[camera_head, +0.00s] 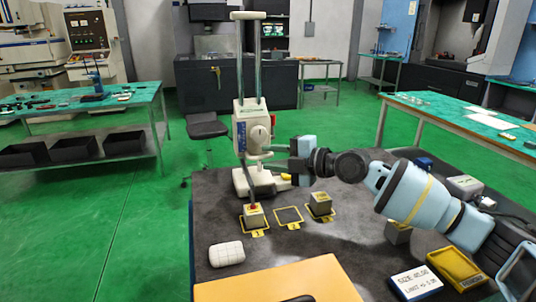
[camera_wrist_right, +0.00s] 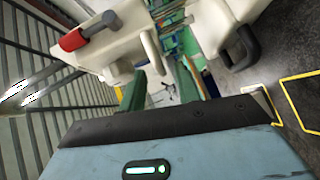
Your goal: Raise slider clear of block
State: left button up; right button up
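The cream slider (camera_head: 252,130) sits on the two upright posts of a gauge that stands at the back of the dark table. Below it, a small grey block (camera_head: 253,217) with a red spot on top stands on a yellow-outlined mark. I cannot tell whether a probe touches the block. My right gripper (camera_head: 276,158) reaches in from the right, with its fingers at the slider's right side. Its grip is unclear. In the right wrist view, cream gauge parts (camera_wrist_right: 190,25) and a red piece (camera_wrist_right: 73,40) are close in front of the gripper. My left gripper is out of view.
A second block (camera_head: 320,204) stands to the right, past an empty outlined mark (camera_head: 288,215). A white ribbed pad (camera_head: 226,253), an orange board (camera_head: 280,283), a size label (camera_head: 415,283) and a yellow tray (camera_head: 455,268) lie nearer. Between pad and marks the table is bare.

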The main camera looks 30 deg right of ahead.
jog(key=shift+x, duration=0.95)
grip_shut()
